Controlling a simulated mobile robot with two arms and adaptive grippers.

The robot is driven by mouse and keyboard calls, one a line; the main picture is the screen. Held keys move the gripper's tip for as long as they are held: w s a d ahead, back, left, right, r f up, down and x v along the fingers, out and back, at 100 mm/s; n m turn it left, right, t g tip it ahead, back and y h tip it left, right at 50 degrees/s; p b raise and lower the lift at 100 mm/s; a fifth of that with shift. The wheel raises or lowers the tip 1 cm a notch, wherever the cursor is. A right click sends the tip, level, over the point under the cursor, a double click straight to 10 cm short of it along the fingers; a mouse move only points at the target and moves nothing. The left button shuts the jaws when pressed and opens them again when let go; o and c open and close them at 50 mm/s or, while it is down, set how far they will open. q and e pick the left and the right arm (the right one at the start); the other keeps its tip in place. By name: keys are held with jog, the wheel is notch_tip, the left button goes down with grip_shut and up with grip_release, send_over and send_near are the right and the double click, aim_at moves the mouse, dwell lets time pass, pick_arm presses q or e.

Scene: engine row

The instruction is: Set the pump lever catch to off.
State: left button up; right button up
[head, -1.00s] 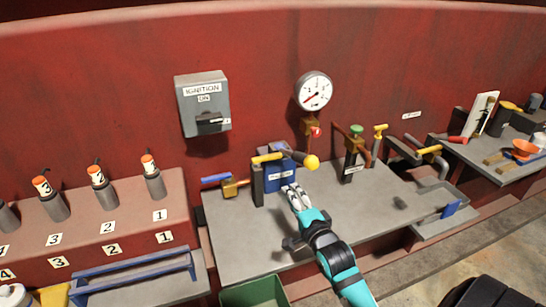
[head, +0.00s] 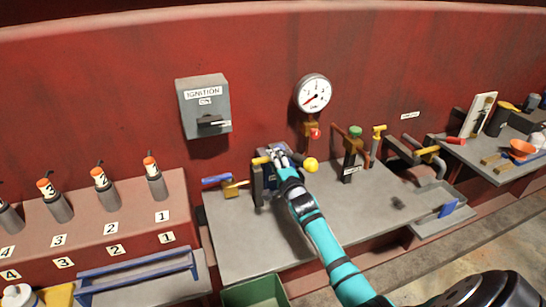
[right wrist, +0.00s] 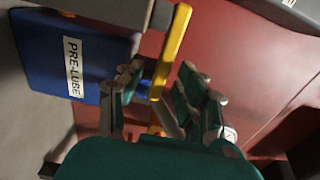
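The blue pump box (head: 268,187) stands on the grey bench against the red wall; in the right wrist view its PRE-LUBE label (right wrist: 72,70) shows. A dark post (head: 257,183) stands at its left with a yellow bar (head: 261,160) on top, which looks like the lever catch. The yellow ball (head: 311,164) of the pump lever sticks out to the right. My right gripper (head: 279,153) is over the pump, partly hiding it. In the right wrist view its fingers (right wrist: 163,98) are apart, with the yellow bar's end between them; I cannot tell contact. My left gripper is not in view.
A red-tipped fitting (head: 314,131) under the gauge (head: 313,95) and a green-topped valve (head: 353,146) stand to the right. The bench front (head: 245,245) is clear.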

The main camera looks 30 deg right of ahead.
jog(key=shift+x, duration=0.85)
grip_shut()
